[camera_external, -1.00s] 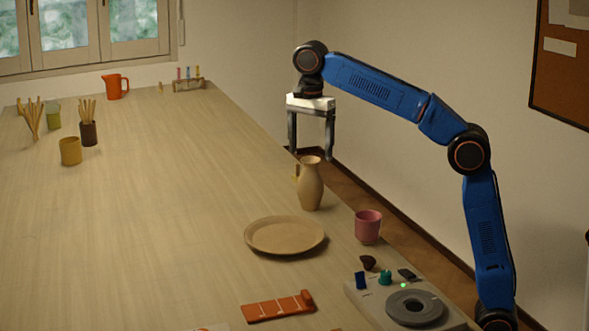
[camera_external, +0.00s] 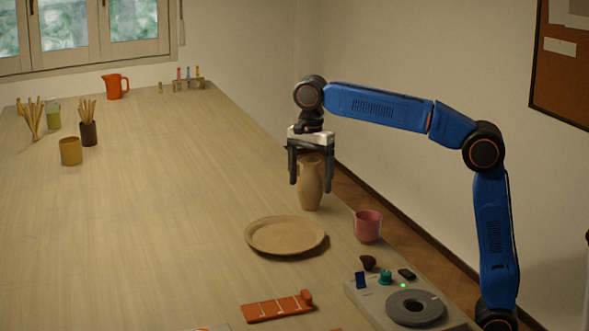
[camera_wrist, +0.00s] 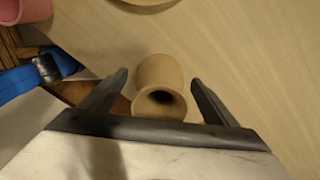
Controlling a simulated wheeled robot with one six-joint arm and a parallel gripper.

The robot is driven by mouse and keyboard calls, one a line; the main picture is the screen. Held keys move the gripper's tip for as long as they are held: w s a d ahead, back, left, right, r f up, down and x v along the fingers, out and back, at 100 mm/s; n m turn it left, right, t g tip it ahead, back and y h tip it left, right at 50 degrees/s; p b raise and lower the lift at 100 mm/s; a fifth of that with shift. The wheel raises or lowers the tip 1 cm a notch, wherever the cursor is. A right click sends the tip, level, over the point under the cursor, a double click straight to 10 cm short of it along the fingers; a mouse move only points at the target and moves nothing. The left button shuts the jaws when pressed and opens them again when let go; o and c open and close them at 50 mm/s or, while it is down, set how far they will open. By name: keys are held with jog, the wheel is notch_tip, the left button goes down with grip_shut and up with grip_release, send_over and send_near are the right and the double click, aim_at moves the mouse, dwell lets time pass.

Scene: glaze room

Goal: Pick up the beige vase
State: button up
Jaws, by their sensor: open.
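The beige vase (camera_external: 311,188) stands upright on the table near its right edge. In the wrist view, the vase (camera_wrist: 158,74) shows from above with its dark mouth between the fingers. My gripper (camera_external: 308,180) is open, pointing down over the vase, with its fingers at about the height of the vase's neck and upper body. In the wrist view, my gripper's fingertips (camera_wrist: 158,78) lie to either side of the vase with gaps. The vase's rim is partly hidden by my gripper in the external view.
A beige plate (camera_external: 286,236) lies in front of the vase, with a pink cup (camera_external: 368,226) to the right. A control box with a grey ring (camera_external: 415,308) sits at the front right. An orange ruler-like piece (camera_external: 277,306) lies nearby. The table's left middle is clear.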

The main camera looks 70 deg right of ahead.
jog(key=shift+f, duration=0.1)
jog(key=c, duration=1.5)
